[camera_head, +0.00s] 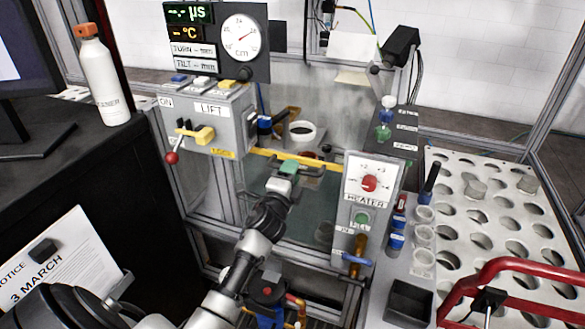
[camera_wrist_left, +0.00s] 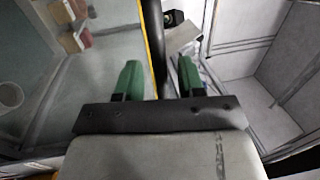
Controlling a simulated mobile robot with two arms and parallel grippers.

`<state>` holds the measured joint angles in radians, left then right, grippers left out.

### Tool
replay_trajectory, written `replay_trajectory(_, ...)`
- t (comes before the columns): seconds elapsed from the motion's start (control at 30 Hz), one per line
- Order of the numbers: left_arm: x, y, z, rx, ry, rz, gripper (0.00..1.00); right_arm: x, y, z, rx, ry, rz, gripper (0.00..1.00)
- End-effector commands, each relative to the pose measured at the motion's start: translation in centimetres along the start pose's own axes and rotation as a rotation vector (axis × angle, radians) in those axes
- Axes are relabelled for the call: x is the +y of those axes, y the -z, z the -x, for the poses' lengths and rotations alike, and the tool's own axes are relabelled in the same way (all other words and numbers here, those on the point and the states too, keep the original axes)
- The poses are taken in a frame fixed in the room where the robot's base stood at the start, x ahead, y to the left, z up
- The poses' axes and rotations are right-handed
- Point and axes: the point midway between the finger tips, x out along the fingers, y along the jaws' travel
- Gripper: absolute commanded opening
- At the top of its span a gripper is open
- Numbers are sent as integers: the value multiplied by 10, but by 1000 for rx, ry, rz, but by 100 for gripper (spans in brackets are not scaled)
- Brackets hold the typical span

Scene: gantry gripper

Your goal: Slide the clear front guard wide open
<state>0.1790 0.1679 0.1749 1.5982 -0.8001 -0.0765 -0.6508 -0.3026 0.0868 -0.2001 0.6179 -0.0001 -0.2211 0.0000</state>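The clear front guard (camera_head: 308,222) is a see-through panel between the lift box and the heater box, with a yellow strip (camera_head: 268,153) along its top. It covers the front opening between the boxes. A dark bar handle (camera_head: 318,167) is at its upper part. My left gripper (camera_head: 287,170), with green fingers, is at this handle. In the left wrist view the dark bar (camera_wrist_left: 157,45) runs between the two green fingers (camera_wrist_left: 160,78), with gaps visible beside it, so the gripper is open around it. The yellow strip is beside the bar. My right gripper is not in view.
The lift box (camera_head: 213,108) with a red-knobbed lever (camera_head: 171,157) is left of the guard. The heater box (camera_head: 370,190) is close on the right. Vials, a black bin (camera_head: 408,303) and a red tubular frame (camera_head: 510,268) are further right. A bottle (camera_head: 101,80) stands far left.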

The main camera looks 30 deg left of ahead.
Motion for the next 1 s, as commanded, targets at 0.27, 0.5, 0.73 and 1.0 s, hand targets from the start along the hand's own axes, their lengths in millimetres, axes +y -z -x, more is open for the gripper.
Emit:
replay_trajectory(0.27, 0, 0, -12, -1, -1, -1, 39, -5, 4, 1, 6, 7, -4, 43)
replay_trajectory(0.5, 0, 0, -11, -1, -1, 0, 27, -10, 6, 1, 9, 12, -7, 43)
replay_trajectory(0.73, 0, 0, -11, 0, -1, 0, 0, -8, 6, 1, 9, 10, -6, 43)
replay_trajectory(1.0, 4, 0, -10, 0, -1, 0, 0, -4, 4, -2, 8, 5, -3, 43)
